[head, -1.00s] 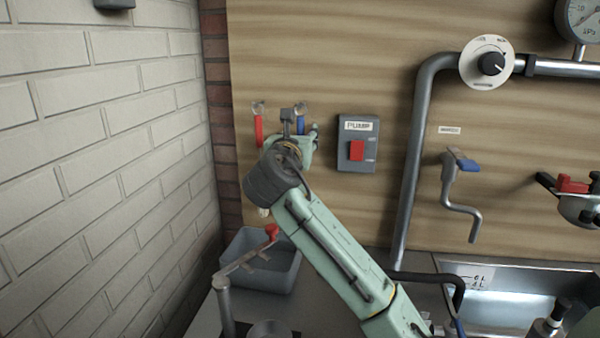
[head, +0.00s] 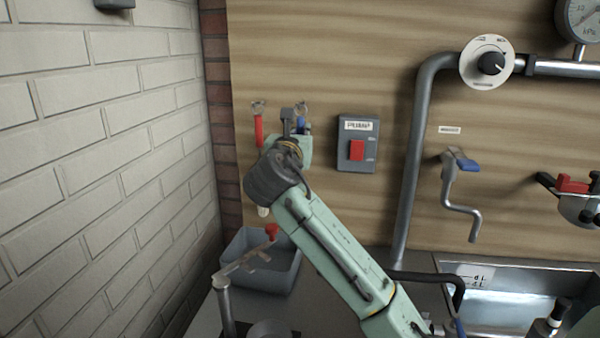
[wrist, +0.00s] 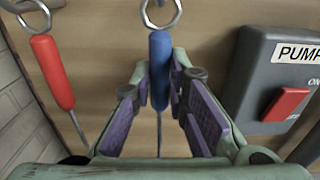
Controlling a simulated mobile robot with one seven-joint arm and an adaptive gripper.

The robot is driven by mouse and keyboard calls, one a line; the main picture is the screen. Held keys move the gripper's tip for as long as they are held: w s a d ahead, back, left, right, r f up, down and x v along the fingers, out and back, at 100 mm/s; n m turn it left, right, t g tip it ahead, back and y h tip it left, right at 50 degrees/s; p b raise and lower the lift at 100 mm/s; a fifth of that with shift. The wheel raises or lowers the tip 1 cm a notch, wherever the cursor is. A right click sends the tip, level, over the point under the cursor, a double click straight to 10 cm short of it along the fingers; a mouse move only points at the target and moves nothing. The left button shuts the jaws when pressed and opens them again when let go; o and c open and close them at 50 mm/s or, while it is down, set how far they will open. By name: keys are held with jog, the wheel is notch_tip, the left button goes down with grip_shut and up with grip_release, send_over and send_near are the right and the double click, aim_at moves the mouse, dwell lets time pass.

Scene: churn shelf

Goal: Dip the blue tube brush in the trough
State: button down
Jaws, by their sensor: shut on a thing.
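The blue tube brush (wrist: 160,58) hangs upright against the wooden board, its ring at a wall hook. Its blue handle also shows in the head view (head: 301,127), partly hidden by my arm. My gripper (wrist: 162,82) is shut on the handle, with one finger on each side of it. The thin lower part of the brush runs down between the fingers; its end is hidden. A long steel basin (head: 525,268) with a marked label is at the lower right. A grey open tub (head: 290,272) stands below my gripper. I cannot tell surely which is the trough.
A red-handled brush (head: 259,131) hangs close on the left. The pump switch box (head: 371,130) is close on the right. A vertical pipe (head: 412,170) and blue-handled tap (head: 464,162) stand farther right.

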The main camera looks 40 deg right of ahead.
jog(key=shift+r, duration=0.1)
jog(key=shift+r, duration=0.8)
jog(key=shift+b+v, duration=0.4)
jog(key=shift+v, duration=1.25)
jog(key=shift+b+v, duration=0.45)
jog(key=shift+v, duration=1.9)
jog(key=shift+s, duration=0.15)
